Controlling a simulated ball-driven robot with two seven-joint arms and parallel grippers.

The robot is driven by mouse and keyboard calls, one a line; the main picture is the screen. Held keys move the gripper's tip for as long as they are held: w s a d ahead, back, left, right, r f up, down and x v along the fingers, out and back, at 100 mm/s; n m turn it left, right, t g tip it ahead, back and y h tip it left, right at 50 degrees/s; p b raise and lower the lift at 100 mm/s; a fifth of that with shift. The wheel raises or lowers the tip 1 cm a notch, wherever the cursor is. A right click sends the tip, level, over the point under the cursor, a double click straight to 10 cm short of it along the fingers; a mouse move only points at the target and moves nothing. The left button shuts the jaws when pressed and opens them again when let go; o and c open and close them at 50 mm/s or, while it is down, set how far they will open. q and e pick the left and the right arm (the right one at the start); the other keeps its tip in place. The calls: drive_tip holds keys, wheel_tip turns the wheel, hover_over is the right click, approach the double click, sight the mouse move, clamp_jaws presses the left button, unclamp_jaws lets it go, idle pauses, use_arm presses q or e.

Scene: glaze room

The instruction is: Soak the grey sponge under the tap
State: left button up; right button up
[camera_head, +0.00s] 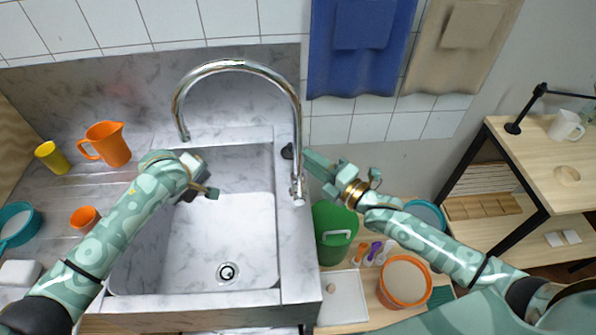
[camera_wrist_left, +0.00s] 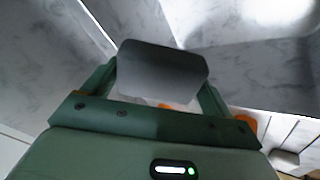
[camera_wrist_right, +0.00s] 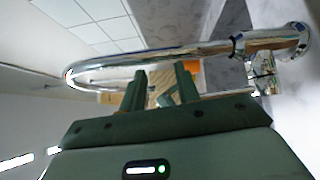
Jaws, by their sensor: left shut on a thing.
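The grey sponge (camera_wrist_left: 160,72) is between the fingers of my left gripper (camera_wrist_left: 160,88) in the left wrist view. In the head view my left gripper (camera_head: 198,178) is over the left part of the sink (camera_head: 222,225), just below the spout end in the picture. The chrome tap (camera_head: 240,66) arches over the sink, and no water shows from its spout. My right gripper (camera_head: 322,168) is just right of the tap's upright. In the right wrist view my right gripper (camera_wrist_right: 160,82) has a gap between its fingers and holds nothing; the tap's pipe (camera_wrist_right: 150,60) crosses near the fingertips.
An orange jug (camera_head: 108,143), a yellow cup (camera_head: 52,157) and an orange cup (camera_head: 85,219) stand left of the sink. The sink floor around the drain (camera_head: 228,272) is clear.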

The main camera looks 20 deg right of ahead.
sight(301, 181)
drive_tip(key=s+a+r+m+t+h, duration=0.3)
drive_tip(key=a+m, duration=0.1)
drive_tip(key=m, duration=0.7)
drive_tip(key=s+f+m+h, duration=0.1)
drive_tip(key=f+m+h, duration=0.1)
drive_tip(key=m, duration=0.2)
drive_tip(key=s+f+m+h, duration=0.1)
drive_tip(key=m+h, duration=0.1)
drive_tip(key=m, duration=0.3)
drive_tip(key=s+f+m+h, duration=0.1)
drive_tip(key=f+m+h, duration=0.1)
drive_tip(key=m, duration=0.2)
drive_tip(key=shift+s+d+f+g, duration=0.15)
drive_tip(key=shift+d+f+g, duration=0.05)
drive_tip(key=shift+f+g, duration=0.2)
drive_tip(key=shift+w+f+m+h, duration=0.2)
drive_tip(key=shift+m+h, duration=0.1)
drive_tip(key=shift+m, duration=0.2)
drive_tip(key=w, duration=0.7)
drive_tip(key=shift+s, duration=0.1)
